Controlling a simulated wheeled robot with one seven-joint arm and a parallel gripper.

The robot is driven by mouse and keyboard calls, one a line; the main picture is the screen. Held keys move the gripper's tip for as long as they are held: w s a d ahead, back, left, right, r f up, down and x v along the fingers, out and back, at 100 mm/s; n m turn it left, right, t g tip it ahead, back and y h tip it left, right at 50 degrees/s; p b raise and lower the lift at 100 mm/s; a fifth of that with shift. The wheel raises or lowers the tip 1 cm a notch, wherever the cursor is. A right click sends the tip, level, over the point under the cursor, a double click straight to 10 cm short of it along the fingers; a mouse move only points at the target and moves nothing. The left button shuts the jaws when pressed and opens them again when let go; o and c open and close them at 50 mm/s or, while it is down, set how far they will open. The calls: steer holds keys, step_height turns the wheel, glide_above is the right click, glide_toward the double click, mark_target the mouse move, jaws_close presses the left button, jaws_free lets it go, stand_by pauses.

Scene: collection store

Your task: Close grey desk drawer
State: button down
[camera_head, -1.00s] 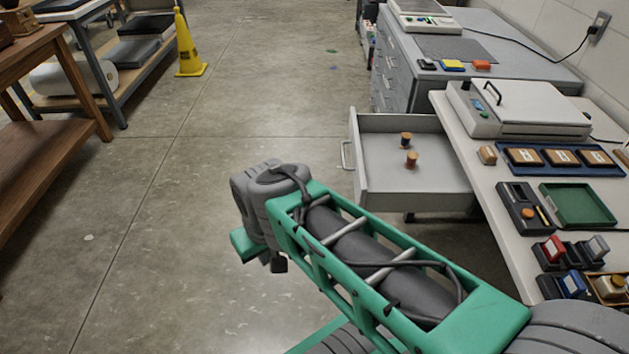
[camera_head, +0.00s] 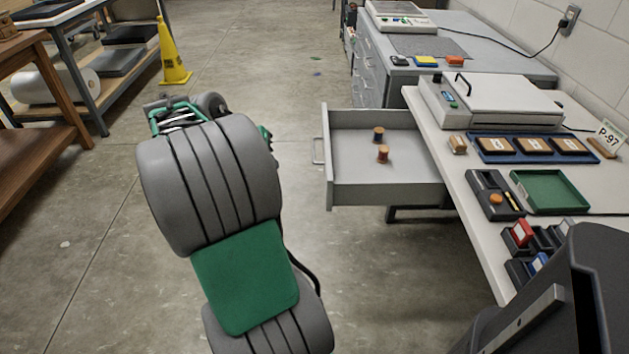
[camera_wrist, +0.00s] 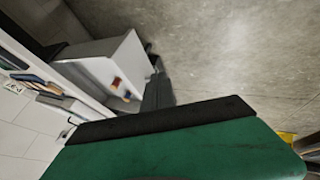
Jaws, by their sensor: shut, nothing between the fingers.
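The grey desk drawer (camera_head: 385,182) is pulled out at the left side of the white-topped desk (camera_head: 472,232) in the head view. Its handle (camera_head: 318,150) faces left. Two spools stand in it, one dark-topped (camera_head: 378,135) and one reddish-brown (camera_head: 383,153). In the wrist view my gripper (camera_wrist: 170,121) fills the lower part as a green body with a black edge. It is shut and holds nothing. A tilted grey box shape lies beyond it, apparently the drawer.
A grey cabinet (camera_head: 385,78) stands behind the drawer. The desk bears a lidded device (camera_head: 505,98), a blue tray (camera_head: 483,155) and a green tray (camera_head: 550,190). A yellow cone (camera_head: 172,55) and shelving stand at the left. Floor is open left of the drawer.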

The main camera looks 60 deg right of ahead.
steer(key=s+d+f+m+b, duration=0.1)
steer(key=s+d+f+b, duration=0.2)
steer(key=s+d+f, duration=0.5)
steer(key=shift+s+d+g+b, duration=0.15)
steer(key=shift+d+g+b, duration=0.2)
steer(key=shift+d, duration=0.7)
steer(key=shift+s, duration=0.1)
